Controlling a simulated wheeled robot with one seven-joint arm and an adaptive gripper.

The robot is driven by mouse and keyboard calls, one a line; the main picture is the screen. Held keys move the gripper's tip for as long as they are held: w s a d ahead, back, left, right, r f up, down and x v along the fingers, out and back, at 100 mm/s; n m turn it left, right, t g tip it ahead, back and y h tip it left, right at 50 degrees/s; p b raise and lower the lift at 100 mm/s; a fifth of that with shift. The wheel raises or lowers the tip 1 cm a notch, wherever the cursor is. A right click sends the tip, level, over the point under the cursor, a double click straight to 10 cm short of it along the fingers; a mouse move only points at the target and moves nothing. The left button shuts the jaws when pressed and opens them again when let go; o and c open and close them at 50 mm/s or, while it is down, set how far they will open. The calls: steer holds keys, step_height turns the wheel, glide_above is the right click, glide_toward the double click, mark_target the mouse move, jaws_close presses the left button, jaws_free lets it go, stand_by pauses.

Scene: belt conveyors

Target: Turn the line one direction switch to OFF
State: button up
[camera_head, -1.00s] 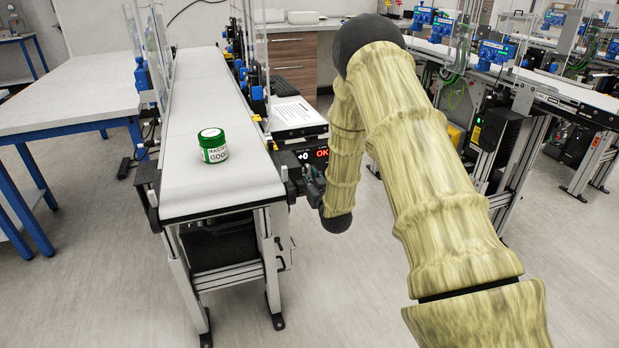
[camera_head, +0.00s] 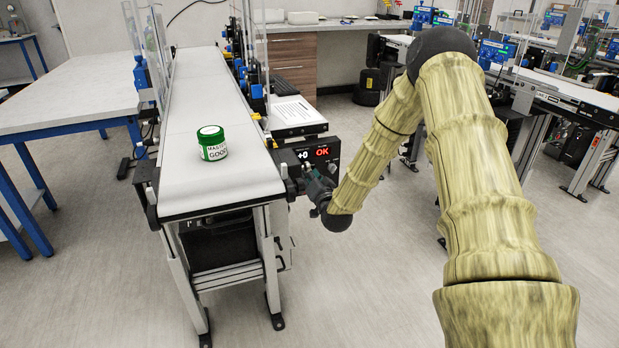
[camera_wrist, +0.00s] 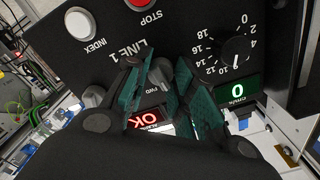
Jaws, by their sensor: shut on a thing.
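The line one direction switch (camera_wrist: 160,73) is a grey knob on a dark control panel, under the upside-down "LINE 1" lettering and beside a "FWD" label in the wrist view. My gripper (camera_head: 314,181) is at the panel beside the near end of the left conveyor. In the wrist view its two green-faced fingers are on either side of the knob and shut on it. The fingers hide part of the knob and its labels, so I cannot tell its exact setting.
A green-lidded jar (camera_head: 212,145) stands on the belt (camera_head: 190,95). Open floor lies right of the conveyor.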

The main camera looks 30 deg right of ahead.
steer(key=shift+d+m, duration=0.1)
steer(key=shift+m, duration=0.5)
steer(key=o, duration=1)
steer(key=shift+d, duration=0.1)
steer(key=shift+o, duration=0.2)
steer(key=v, duration=1.2)
